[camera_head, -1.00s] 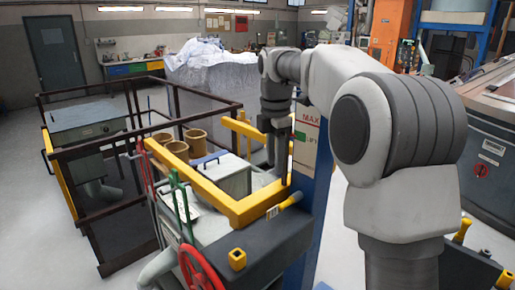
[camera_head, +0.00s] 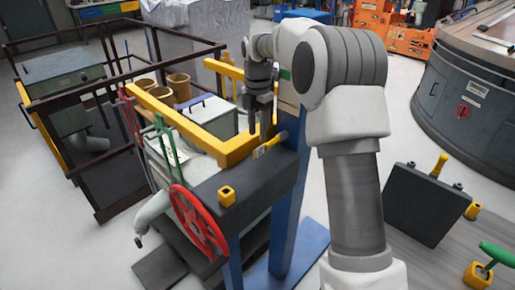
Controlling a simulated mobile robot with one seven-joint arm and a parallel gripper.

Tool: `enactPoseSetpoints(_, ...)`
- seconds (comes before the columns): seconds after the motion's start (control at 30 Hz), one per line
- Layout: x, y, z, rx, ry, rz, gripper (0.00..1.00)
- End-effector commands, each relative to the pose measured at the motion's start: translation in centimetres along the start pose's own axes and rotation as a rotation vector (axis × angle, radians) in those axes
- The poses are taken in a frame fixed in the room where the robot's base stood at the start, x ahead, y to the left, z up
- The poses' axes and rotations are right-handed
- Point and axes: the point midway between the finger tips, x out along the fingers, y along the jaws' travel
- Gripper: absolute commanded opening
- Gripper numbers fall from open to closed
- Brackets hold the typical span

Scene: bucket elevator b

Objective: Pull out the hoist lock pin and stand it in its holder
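A pin with a yellow handle (camera_head: 270,145), which looks like the hoist lock pin, sticks out at a slant beside the blue post, at the end of the dark ledge (camera_head: 262,185). Its shaft is hidden. A small yellow square socket (camera_head: 227,195), which looks like its holder, stands on the ledge to the left and nearer to me; nothing stands in it. My gripper (camera_head: 261,128) points down just above and behind the yellow handle, apart from it as far as I can tell. Its dark fingers look parted, with nothing between them.
A yellow guard bar (camera_head: 190,128) runs beside the ledge, and a red handwheel (camera_head: 200,222) stands below it. A blue post (camera_head: 290,200) rises at the ledge's right end. At right are a dark box (camera_head: 425,205) with a yellow handle and a green-handled tool (camera_head: 497,253).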

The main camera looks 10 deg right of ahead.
Motion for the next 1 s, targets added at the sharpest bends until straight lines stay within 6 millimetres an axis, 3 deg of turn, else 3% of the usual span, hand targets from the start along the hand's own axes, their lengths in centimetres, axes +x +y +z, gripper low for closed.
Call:
enactPoseSetpoints(0.2, 4.2, -0.1, -0.1, 0.0, 0.002, -0.003, 0.39)
enactPoseSetpoints(0.4, 6.4, 0.0, 0.0, 0.0, 0.0, -0.001, 0.39)
enactPoseSetpoints(0.8, 7.2, 0.0, 0.0, 0.0, 0.0, 0.0, 0.39)
enactPoseSetpoints(1.0, 7.1, 0.0, 0.0, 0.0, 0.0, 0.0, 0.05)
